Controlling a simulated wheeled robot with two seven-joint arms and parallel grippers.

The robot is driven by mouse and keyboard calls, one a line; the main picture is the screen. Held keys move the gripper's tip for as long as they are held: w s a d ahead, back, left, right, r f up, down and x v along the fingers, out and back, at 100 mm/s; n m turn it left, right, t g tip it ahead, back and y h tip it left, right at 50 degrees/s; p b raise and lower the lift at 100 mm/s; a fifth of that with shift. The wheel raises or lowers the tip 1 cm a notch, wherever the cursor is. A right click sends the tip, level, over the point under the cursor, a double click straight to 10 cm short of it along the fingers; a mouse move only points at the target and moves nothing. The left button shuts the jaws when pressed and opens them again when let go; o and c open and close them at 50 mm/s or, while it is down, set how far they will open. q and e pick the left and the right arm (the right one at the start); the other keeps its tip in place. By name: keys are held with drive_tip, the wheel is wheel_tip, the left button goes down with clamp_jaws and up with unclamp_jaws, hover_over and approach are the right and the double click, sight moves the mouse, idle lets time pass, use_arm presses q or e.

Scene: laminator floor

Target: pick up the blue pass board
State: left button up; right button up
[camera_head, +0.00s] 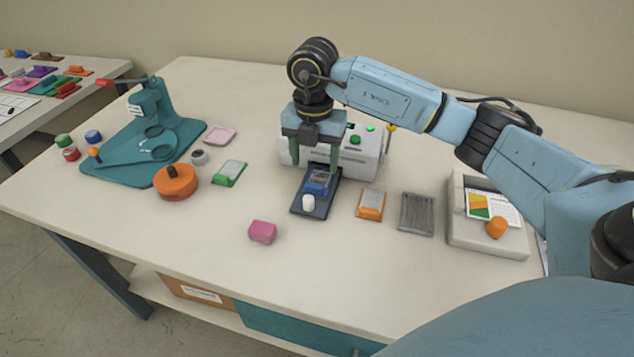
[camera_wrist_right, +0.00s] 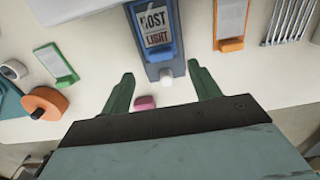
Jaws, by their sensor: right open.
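The blue pass board (camera_head: 319,182) lies on a dark slate-blue base with a white knob, in front of the white machine. In the right wrist view the blue board (camera_wrist_right: 156,40) shows at the top, with a pale label reading "ROST LIGHT". My right gripper (camera_head: 315,164) points down over the board's far part, its green fingers apart and nothing held. The exact height above the board is hard to tell. My left gripper is not in view.
The white machine (camera_head: 359,154) stands close behind the board. A green board (camera_head: 229,173) lies left, an orange board (camera_head: 371,204) and a grey ribbed tray (camera_head: 417,214) right. A pink block (camera_head: 263,232) lies in front. A teal press (camera_head: 140,155) stands far left.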

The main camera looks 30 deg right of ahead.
sight(315, 183)
drive_tip(key=shift+f, duration=0.9)
wheel_tip(315, 183, down, 4)
drive_tip(key=shift+d+r+b, duration=0.1)
drive_tip(key=shift+r+b, duration=0.1)
drive_tip(key=shift+b, duration=0.1)
drive_tip(key=shift+f, duration=0.4)
drive_tip(key=shift+c, duration=0.3)
drive_tip(key=c, duration=0.9)
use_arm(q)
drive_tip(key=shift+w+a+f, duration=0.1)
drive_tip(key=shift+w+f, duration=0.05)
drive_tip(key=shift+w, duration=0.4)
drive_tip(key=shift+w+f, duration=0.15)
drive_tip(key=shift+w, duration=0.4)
use_arm(e)
drive_tip(key=shift+r, duration=0.1)
drive_tip(key=shift+c, duration=0.9)
